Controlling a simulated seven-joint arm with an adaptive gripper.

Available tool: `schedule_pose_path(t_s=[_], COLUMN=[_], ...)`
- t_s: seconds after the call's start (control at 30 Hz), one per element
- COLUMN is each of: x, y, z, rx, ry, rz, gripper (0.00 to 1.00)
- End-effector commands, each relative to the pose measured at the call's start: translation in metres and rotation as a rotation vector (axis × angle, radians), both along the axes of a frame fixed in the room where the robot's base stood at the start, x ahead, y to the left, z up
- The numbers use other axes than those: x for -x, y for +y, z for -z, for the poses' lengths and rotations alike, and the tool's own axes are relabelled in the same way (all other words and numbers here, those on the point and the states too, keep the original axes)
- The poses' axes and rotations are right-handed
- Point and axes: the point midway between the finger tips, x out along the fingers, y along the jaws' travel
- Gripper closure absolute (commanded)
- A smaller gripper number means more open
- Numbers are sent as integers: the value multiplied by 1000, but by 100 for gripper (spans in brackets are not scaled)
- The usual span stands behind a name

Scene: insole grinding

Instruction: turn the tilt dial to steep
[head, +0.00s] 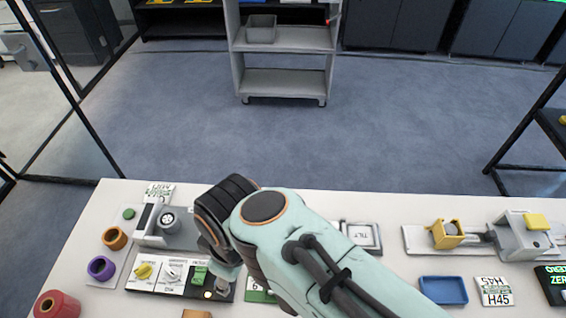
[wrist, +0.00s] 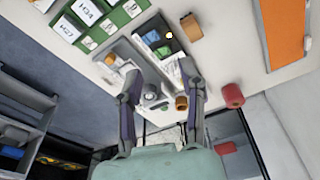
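A dark control panel (head: 165,290) lies at the left of the table in the head view. It carries a yellow dial (head: 144,271), a white dial (head: 173,272) and a green switch (head: 200,275); their small labels are unreadable, so I cannot tell which dial is tilt. A grey framed plate (head: 362,237) that seems to read TILT lies right of my arm. In the wrist view my gripper (wrist: 155,72) is open and empty, fingers spread wide. Its right finger covers part of the panel (wrist: 160,25), hiding the dials. In the head view my arm hides most of the gripper.
A grey device with a round knob (head: 168,220) stands behind the panel. Orange (head: 115,238) and purple (head: 102,268) rings and a red roll (head: 57,305) are at the left. A blue tray (head: 443,290) and a grey-yellow fixture (head: 522,236) are at the right.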

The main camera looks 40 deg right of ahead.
Motion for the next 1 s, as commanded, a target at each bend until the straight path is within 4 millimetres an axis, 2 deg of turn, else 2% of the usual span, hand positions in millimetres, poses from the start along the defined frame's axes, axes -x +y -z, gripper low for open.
schedule_pose_path(t_s=[0.07, 0.17, 0.27, 0.3, 0.37, 0.43, 0.53, 0.6, 0.63, 0.7, 0.8, 1.0], x=[-27, -64, -95, -104, -116, -121, -109, -88, -78, -57, -36, -27], y=[-4, -24, -57, -73, -102, -141, -198, -225, -233, -245, -253, -258], z=[-6, -5, 5, 11, 25, 47, 88, 116, 127, 146, 159, 175], rx=[45, 124, 195, 219, 244, 258, 226, 170, 143, 90, 47, 39], ry=[-78, -131, -136, -129, -105, -62, 18, 77, 99, 137, 165, 171], rz=[-128, -233, -279, -283, -278, -244, -127, -19, 20, 93, 162, 194], gripper=[61, 61, 61, 61, 61, 61, 61, 61, 61, 61, 61, 61])
